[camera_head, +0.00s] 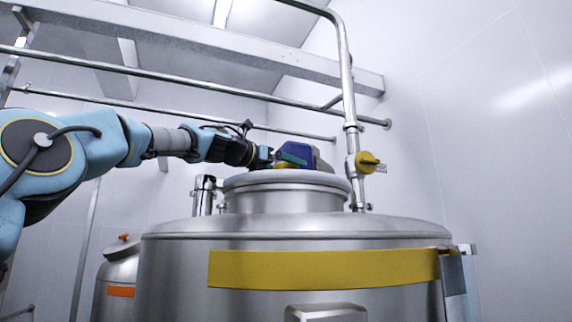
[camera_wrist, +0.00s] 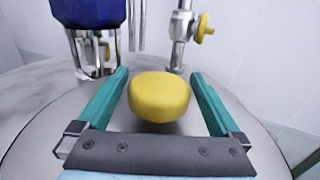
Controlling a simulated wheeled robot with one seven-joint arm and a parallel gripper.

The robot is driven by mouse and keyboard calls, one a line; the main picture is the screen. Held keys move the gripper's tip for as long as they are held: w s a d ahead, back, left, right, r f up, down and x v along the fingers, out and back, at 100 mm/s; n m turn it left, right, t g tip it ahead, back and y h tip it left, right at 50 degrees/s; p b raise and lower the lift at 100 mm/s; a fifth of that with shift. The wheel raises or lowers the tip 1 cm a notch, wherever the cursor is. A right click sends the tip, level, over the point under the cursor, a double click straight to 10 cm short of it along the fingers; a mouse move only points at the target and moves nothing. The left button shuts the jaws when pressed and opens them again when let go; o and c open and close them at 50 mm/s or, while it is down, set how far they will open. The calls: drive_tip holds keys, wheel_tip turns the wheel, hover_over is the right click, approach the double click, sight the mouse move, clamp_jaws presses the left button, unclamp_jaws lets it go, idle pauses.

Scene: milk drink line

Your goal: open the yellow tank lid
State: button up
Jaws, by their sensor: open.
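The steel tank (camera_head: 300,227) with a broad yellow band (camera_head: 325,270) stands in front of me. Its round lid (camera_head: 290,177) sits on the raised neck at the top. A yellow round knob (camera_wrist: 160,96) stands on the lid (camera_wrist: 75,125) in the wrist view. My gripper (camera_wrist: 160,80) is open, with one teal finger on each side of the knob and gaps between fingers and knob. In the head view my gripper (camera_head: 272,157) reaches in from the left just over the lid, and the knob is partly hidden there.
A blue-topped device (camera_wrist: 84,14) stands behind the lid at the left in the wrist view. A vertical steel pipe with a yellow valve handle (camera_head: 369,162) rises close to the lid's right side. A smaller tank with an orange label (camera_head: 121,291) is at the left. Horizontal pipes run behind.

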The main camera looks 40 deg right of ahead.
clamp_jaws()
idle(0.8)
